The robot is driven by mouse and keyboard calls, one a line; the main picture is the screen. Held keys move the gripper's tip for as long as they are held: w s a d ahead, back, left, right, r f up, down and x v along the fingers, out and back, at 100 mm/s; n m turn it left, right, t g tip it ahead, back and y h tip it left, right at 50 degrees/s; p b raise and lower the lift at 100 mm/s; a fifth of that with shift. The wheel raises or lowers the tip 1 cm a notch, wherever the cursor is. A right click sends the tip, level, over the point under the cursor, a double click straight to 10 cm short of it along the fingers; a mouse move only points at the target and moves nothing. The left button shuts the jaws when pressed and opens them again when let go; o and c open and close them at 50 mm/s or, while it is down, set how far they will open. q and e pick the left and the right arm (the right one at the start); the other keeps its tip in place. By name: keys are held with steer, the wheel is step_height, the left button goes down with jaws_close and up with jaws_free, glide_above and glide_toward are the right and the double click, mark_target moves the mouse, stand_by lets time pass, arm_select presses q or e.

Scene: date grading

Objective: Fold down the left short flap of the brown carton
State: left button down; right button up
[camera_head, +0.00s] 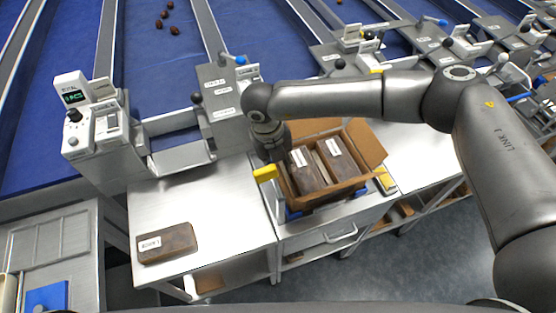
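The brown carton (334,197) stands open on the metal bench right of centre. Two dark brown packs with white labels (308,177) lie inside it. Its back flap (315,127) and right flap (367,146) stand up and outward. The left short flap is mostly hidden by my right gripper, so its angle cannot be told. My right gripper (272,152) points down at the carton's left edge; its fingers are dark and foreshortened, and whether they touch the flap is unclear. My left gripper is not in view.
Yellow pieces sit at the carton's left (265,174) and right (386,181). A loose labelled brown pack (166,243) lies on the left bench (220,205), otherwise clear. A scale with a display (75,97) stands at left. Blue conveyors (160,70) run behind.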

jaws_close()
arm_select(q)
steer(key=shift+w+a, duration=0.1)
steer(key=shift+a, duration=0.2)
